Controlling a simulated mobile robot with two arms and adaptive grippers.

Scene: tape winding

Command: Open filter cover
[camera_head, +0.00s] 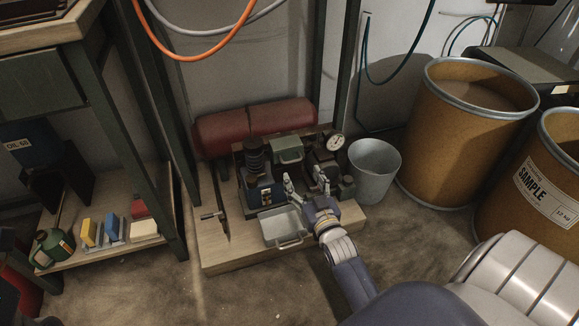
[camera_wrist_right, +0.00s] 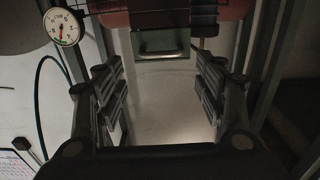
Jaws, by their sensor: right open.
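A small grey-green box with a bar handle on its front (camera_head: 288,152), which looks like the filter cover, sits at the back of the machine on a low wooden base. It looks closed. In the right wrist view the green cover and its handle (camera_wrist_right: 160,44) appear beyond the fingers, near the top middle. My right gripper (camera_head: 305,181) is open and empty, in front of the cover and apart from it. Its two fingers (camera_wrist_right: 158,88) stand wide apart in the wrist view. My left gripper does not show.
A red tank (camera_head: 255,122) lies behind the machine. A dark coil-topped unit (camera_head: 258,180) stands left of the gripper, a pressure gauge (camera_head: 335,142) right. A grey metal tray (camera_head: 284,228) is in front. A bucket (camera_head: 374,170) and a brown drum (camera_head: 460,130) stand at right.

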